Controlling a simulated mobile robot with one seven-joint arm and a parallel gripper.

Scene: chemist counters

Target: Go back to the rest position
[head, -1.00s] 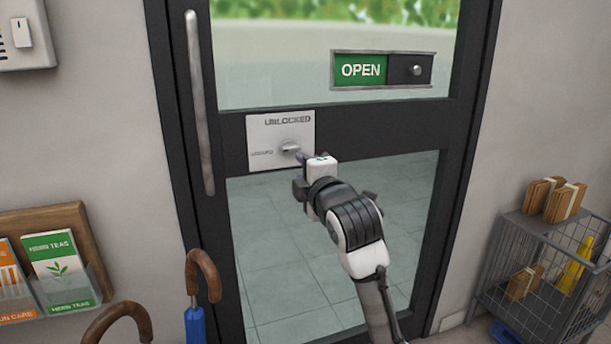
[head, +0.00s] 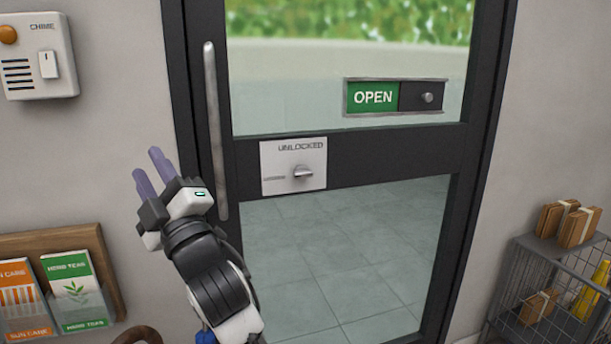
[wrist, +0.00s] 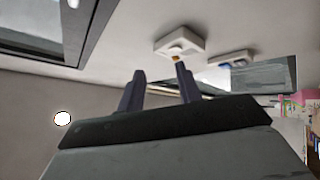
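My gripper (head: 152,172) is raised in front of the left edge of the door, to the left of the lock plate. Its two purple-grey fingers point up and left with a small gap between them and nothing held. In the wrist view the fingers (wrist: 158,85) also stand apart and empty. The lock plate (head: 272,178) on the door's crossbar reads UNLOCKED, and its thumb-turn knob (head: 303,172) is free of my gripper.
The door (head: 350,150) has a tall pull handle (head: 215,130) and an OPEN sign slider (head: 395,97). A chime box (head: 38,58) is on the left wall above a leaflet rack (head: 112,270). A wire cage (head: 550,290) with parcels stands at right.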

